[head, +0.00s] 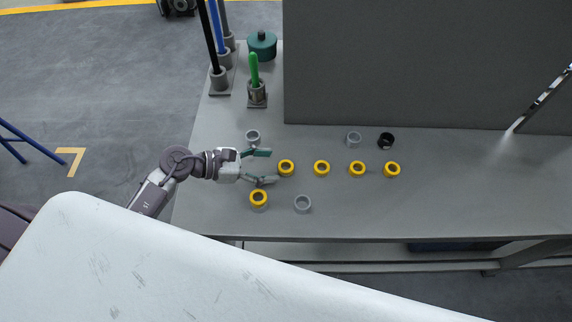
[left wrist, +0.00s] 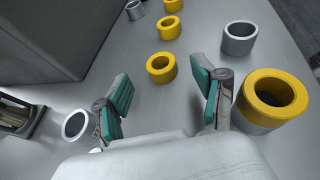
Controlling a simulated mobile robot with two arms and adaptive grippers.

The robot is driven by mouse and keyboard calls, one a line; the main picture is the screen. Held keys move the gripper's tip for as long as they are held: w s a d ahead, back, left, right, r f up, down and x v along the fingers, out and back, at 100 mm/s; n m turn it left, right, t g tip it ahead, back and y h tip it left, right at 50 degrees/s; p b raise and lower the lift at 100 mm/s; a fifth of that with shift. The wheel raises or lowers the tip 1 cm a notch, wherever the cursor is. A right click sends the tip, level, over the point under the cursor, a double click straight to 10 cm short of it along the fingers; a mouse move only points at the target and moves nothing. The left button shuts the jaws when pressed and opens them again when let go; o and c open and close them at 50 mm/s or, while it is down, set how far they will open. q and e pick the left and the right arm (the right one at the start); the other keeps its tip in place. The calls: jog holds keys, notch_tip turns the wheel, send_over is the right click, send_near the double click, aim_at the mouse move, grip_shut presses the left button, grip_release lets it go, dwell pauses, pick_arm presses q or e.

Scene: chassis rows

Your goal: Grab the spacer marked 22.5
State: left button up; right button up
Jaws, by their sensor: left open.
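Several yellow ring-shaped spacers lie on the grey table; no marking such as 22.5 is legible on any. My left gripper (head: 269,167) is open and empty over the table, its green-padded fingers spread toward the nearest yellow spacer of the row (head: 286,168). In the left wrist view that spacer (left wrist: 161,68) stands just beyond and between the fingertips (left wrist: 163,84), apart from both. Another yellow spacer (head: 258,199) is beside the lower finger; it shows large, with a grey lower part, in the left wrist view (left wrist: 272,98). Three more yellow spacers (head: 321,168) (head: 357,168) (head: 392,169) continue the row rightward.
Grey rings stand near the gripper (head: 252,137), in front (head: 302,204) and at the back (head: 353,139), beside a black ring (head: 386,141). A tall grey panel (head: 420,65) bounds the table's back. A cup with a green handle (head: 257,92) stands back left.

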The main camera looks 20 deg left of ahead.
aim_at(285, 166)
pick_arm(q)
jog(key=p+x, duration=0.1)
jog(key=x, duration=0.3)
jog(key=shift+w+d+f, duration=0.1)
jog(key=shift+d+f, duration=0.05)
jog(key=shift+d, duration=0.05)
jog(key=shift+a, duration=0.1)
jog(key=shift+c, duration=0.3)
jog(key=c, duration=1.2)
jog(key=shift+o, duration=0.2)
